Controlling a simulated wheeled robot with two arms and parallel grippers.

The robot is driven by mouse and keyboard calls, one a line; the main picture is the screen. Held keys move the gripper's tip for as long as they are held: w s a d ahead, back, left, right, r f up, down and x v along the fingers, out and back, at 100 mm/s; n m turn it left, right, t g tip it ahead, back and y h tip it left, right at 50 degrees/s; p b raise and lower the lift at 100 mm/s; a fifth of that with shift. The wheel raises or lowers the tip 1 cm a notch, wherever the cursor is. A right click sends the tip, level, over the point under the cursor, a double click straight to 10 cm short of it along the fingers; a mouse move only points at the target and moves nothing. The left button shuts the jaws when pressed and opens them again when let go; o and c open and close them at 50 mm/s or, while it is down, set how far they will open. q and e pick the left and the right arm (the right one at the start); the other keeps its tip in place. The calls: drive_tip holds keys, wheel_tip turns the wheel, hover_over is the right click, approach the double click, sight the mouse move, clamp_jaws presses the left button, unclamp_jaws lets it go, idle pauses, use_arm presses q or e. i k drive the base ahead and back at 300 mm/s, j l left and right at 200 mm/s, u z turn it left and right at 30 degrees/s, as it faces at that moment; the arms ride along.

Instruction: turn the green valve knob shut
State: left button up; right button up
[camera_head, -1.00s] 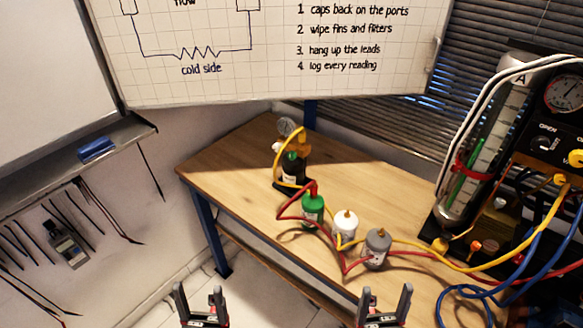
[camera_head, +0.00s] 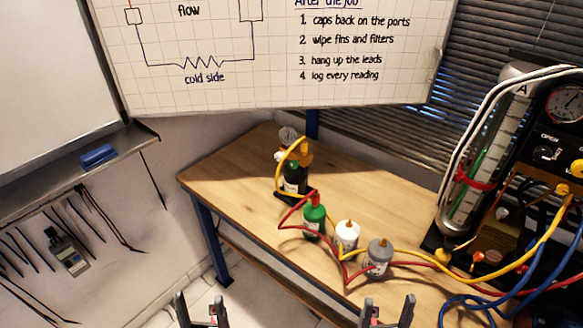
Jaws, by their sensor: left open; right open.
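No green valve knob can be made out for certain. The gauge rig (camera_head: 500,130) stands at the right edge, partly cut off, with a dark panel marked OPEN and a pale knob (camera_head: 546,153). A green bottle (camera_head: 314,221) with a red fitting and red hose stands on the bench. A dark bottle (camera_head: 295,180) with a yellow hose stands behind it. My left gripper (camera_head: 201,312) is open and empty at the bottom edge. My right gripper (camera_head: 387,312) is open and empty to its right. Both are apart from the bench objects.
White (camera_head: 347,234) and grey (camera_head: 379,257) bottles stand on the wooden bench (camera_head: 240,165). Red, yellow and blue hoses (camera_head: 545,265) cross the bench's right side. A whiteboard (camera_head: 270,90) hangs behind. A wall shelf (camera_head: 125,140) with hanging leads is on the left. The bench's left end is clear.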

sight(294, 164)
drive_tip(key=i+j, duration=0.35)
drive_tip(key=j, duration=0.3)
drive_tip(key=i+j+z, duration=0.1)
drive_tip(key=i+j, duration=0.25)
drive_tip(key=j, duration=0.25)
